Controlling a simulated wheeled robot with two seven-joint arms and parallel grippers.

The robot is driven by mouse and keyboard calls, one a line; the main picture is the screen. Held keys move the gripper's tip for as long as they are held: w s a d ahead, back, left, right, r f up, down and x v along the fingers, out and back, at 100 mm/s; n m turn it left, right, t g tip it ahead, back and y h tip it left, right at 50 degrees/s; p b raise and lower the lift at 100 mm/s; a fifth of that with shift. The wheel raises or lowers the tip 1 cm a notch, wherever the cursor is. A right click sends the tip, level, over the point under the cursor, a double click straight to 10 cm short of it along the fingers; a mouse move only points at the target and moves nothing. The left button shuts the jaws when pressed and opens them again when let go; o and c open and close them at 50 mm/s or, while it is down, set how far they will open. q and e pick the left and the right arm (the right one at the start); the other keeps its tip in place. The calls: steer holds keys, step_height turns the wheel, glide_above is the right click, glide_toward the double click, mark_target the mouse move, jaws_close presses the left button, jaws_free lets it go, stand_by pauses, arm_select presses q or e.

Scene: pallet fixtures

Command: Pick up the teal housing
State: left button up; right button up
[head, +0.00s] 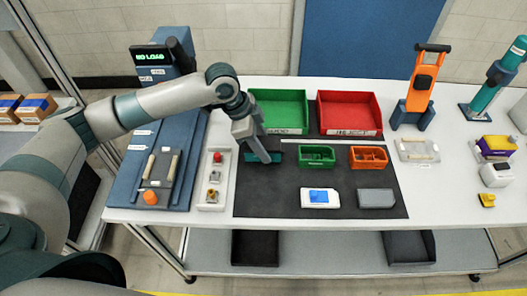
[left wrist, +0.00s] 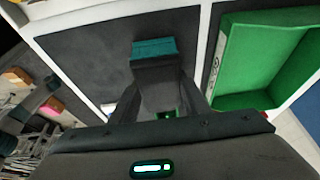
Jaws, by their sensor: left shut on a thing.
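The teal housing (head: 276,157) lies at the left of the dark mat (head: 270,200), partly hidden behind my left gripper (head: 262,158). My left gripper points down and is shut on it. In the left wrist view the teal housing (left wrist: 155,48) shows at the fingertips, over the dark surface. I cannot tell whether it still touches the mat. My right gripper is not in view.
A green housing (head: 317,157) and an orange housing (head: 368,158) stand to the right on the mat. Behind are a green bin (head: 281,128) and a red bin (head: 349,132). A white tray (head: 212,195) with small parts is at the left. The mat's front left is clear.

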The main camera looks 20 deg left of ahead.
arm_select(q)
steer(key=w+d+r+b, duration=0.3)
steer(key=d+r, duration=0.5)
steer(key=d, duration=0.3)
steer(key=shift+w+r+b, duration=0.2)
steer(key=shift+w+b, duration=0.1)
steer(key=shift+b, duration=0.4)
steer(key=shift+s+f, duration=0.1)
steer(key=shift+s, duration=0.05)
